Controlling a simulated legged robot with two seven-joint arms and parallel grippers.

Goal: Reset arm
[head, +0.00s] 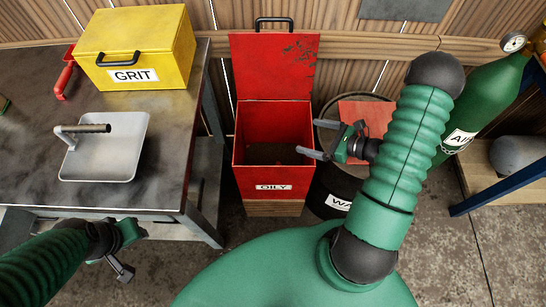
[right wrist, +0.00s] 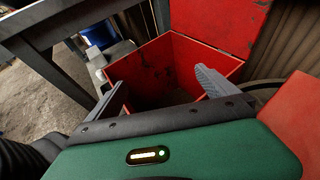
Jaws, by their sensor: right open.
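My right gripper (head: 318,142) reaches over the right edge of the red bin labelled OILY (head: 273,175). In the right wrist view its two fingers (right wrist: 163,90) stand wide apart, with nothing between them. The open red bin (right wrist: 225,62) lies beyond and below the fingers there. My left gripper (head: 128,252) is low at the left, in front of the table's front edge. Its fingers are seen at an angle, and I cannot make out their gap. No object shows in it.
A black barrel (head: 330,190) stands right of the bin. A green air cylinder (head: 480,105) stands further right.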

